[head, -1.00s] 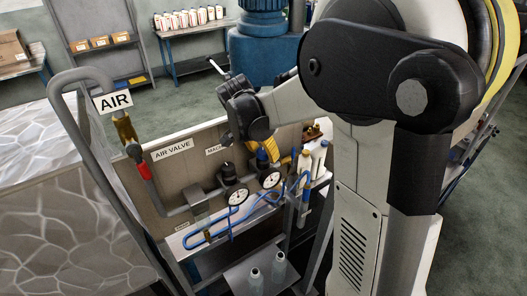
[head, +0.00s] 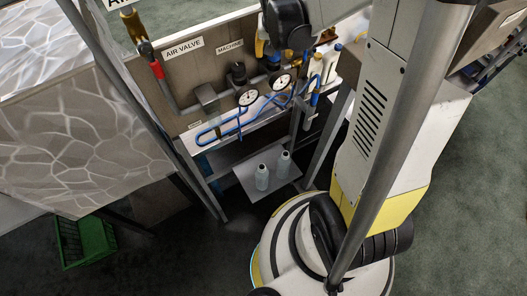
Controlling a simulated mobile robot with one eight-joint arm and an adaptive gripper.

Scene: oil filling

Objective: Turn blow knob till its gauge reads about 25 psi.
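Two round white-faced gauges are on the panel in the head view, a left gauge (head: 248,98) and a right gauge (head: 282,80). Their needles are too small to read. A black knob (head: 238,72) stands above the left gauge, near the MACHINE label (head: 229,46). No blow label is visible; my arm covers that part of the panel. My gripper (head: 298,40) is at the top, close to the right gauge's knob. Its fingers are not clear, and I cannot tell whether it touches the knob.
Blue tubing (head: 225,133) runs along the front of the panel. A red-handled air valve (head: 157,70) is at left. Two pale bottles stand on the lower shelf (head: 247,181). Metal posts flank the stand, and a green crate (head: 88,240) lies at lower left.

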